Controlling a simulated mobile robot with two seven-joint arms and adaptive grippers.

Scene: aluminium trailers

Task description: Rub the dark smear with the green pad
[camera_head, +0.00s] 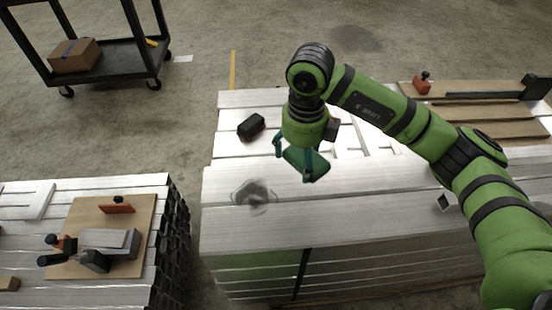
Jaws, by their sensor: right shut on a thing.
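The dark smear (254,196) is a grey, ring-like smudge on the upper face of the aluminium trailer stack (330,215), left of its middle. My right gripper (304,164) is above the stack, to the right of and slightly farther back than the smear. It is shut on the green pad (300,158), a flat teal-green piece between its fingers. The pad appears apart from the smear, and its underside is hidden. My left gripper is not in view.
A small dark block (251,126) lies on the stack behind the smear. At left, a lower stack carries a wooden board (141,211) with clamps and a metal piece. A black cart (110,55) holds a cardboard box (74,55). Boards (470,112) lie at back right.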

